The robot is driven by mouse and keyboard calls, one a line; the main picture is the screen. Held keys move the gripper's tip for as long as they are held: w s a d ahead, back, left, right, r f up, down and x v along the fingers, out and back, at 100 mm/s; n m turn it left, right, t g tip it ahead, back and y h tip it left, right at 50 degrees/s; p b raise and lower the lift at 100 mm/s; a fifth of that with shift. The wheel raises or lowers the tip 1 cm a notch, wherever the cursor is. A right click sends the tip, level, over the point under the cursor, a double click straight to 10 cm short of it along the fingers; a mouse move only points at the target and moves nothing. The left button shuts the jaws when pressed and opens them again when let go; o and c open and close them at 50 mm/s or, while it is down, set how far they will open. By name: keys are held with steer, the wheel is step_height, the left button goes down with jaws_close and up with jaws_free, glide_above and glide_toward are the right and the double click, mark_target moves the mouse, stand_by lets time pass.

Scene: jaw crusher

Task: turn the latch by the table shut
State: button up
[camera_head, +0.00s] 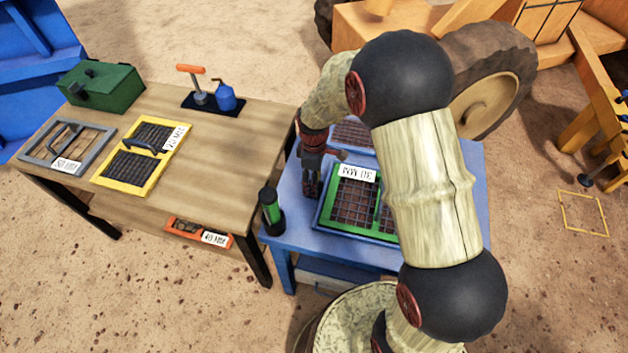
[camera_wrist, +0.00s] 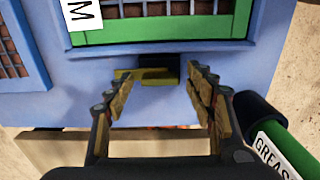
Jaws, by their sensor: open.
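The latch (camera_wrist: 128,74) shows in the wrist view as a short yellow bar running left from a dark block (camera_wrist: 159,69). It sits on the blue surface just outside the green-framed screen. My gripper (camera_wrist: 160,78) is open, with its two fingers spread to either side of the latch area. The left finger comes close to the yellow bar; I cannot tell whether they touch. In the head view my gripper (camera_head: 312,190) points down over the blue stand's left side and hides the latch. The wooden table (camera_head: 215,150) stands to the left.
The green-framed screen (camera_head: 345,208) lies on the blue stand (camera_head: 300,238). A green grease tube in a black holder (camera_head: 272,212) stands at the stand's left corner, close to my gripper; it also shows in the wrist view (camera_wrist: 275,150). Screens and a green box (camera_head: 103,88) are on the table.

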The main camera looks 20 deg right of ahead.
steer(key=shift+c, duration=0.6)
steer(key=c, duration=1)
steer(key=shift+r, duration=0.1)
steer(key=shift+c, duration=0.2)
steer(key=m+p, duration=0.2)
steer(key=m, duration=0.1)
steer(key=shift+m, duration=0.3)
steer(key=m+p, duration=0.3)
steer(key=m, duration=0.2)
steer(key=shift+m, duration=0.3)
steer(key=m+p, duration=0.1)
steer(key=m, duration=0.3)
steer(key=shift+p, duration=0.35)
steer(key=shift+w+m+p, duration=0.1)
steer(key=shift+m+p, duration=0.45)
steer(key=shift+m, duration=1.75)
